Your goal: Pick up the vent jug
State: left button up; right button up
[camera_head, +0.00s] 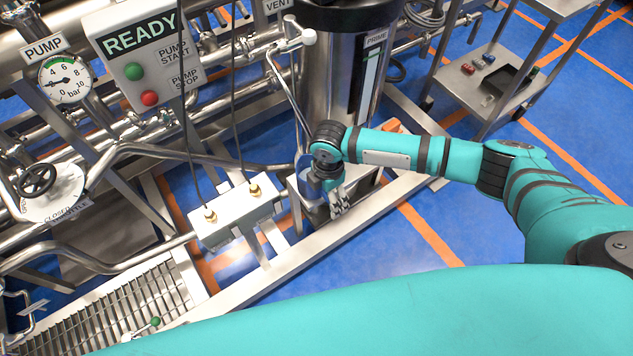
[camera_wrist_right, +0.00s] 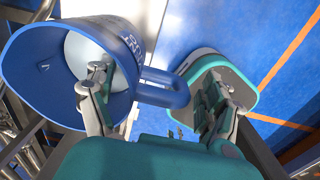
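The vent jug is a blue jug with a pale inside. In the right wrist view the jug (camera_wrist_right: 45,55) fills the upper left, its open mouth facing the camera and its loop handle pointing right. In the head view only a small part of the jug (camera_head: 308,184) shows behind my right gripper (camera_head: 337,203), at the foot of the steel tank. My right gripper also shows in the wrist view (camera_wrist_right: 165,98), fingers spread. One finger overlaps the jug's mouth, the other is right of the handle; the handle lies between them. Contact cannot be told. My left gripper is not in view.
The steel tank (camera_head: 340,75) stands just behind the jug. A white box (camera_head: 233,212) with two brass fittings and cables is to its left. A steel frame rail (camera_head: 300,262) runs in front. A steel cart (camera_head: 490,85) stands at the back right. Blue floor is open at right.

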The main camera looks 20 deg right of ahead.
grip_shut()
dwell(0.4)
